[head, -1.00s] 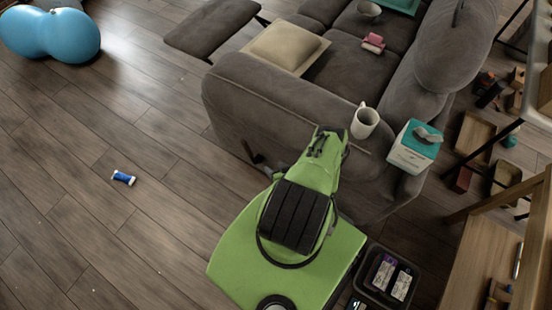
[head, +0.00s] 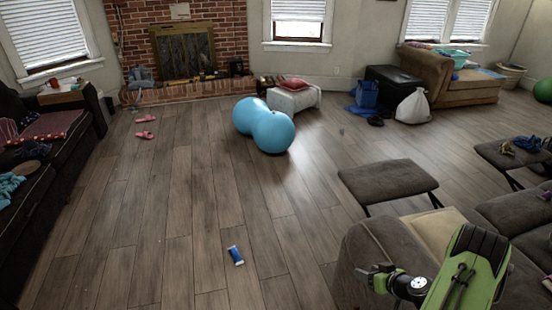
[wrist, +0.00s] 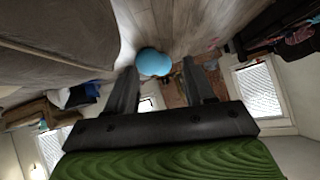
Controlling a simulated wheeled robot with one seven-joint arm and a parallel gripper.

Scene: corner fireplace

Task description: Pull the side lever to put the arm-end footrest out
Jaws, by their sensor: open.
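The grey sofa (head: 375,245) is at the lower right in the head view, its near arm towards me. A padded grey footrest (head: 388,182) stands out level in front of the sofa's near end, on a thin dark leg. A second footrest (head: 512,154) is out farther right. I cannot make out the side lever in either view. My gripper (head: 372,272) is beside the outer face of the near sofa arm. In the wrist view my gripper (wrist: 158,66) is open, with nothing between its fingers. Grey upholstery also fills the upper left there (wrist: 55,35).
A blue peanut-shaped ball (head: 265,126) and a small blue-and-white object (head: 235,255) lie on the wooden floor. A dark sofa (head: 45,160) stands at the left. Pink slippers (head: 145,127) lie near the brick fireplace. The middle floor is mostly clear.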

